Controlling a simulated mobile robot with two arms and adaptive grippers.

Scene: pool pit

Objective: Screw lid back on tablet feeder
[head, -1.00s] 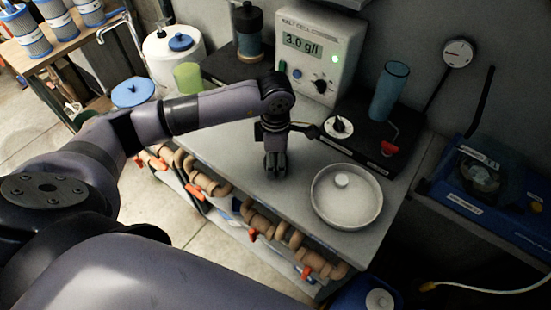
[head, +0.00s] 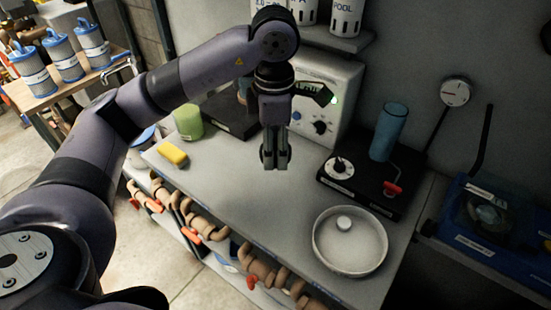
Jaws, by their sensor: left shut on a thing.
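My left gripper (head: 275,158) hangs pointing down above the middle of the grey bench, apart from the other things there. Its fingers are close together on something too small or dark to make out. A translucent blue tube (head: 390,130) stands upright on a black base (head: 365,199) at the right. The base also bears a white disc with a black knob (head: 338,168) and a red handle (head: 392,188). I cannot tell which part is the feeder or its lid. My right gripper is out of view.
A yellow sponge (head: 172,153) and a green cup (head: 187,121) are at the bench's left. Pipes with red handles run below the front edge. Bench between sponge and dish is clear.

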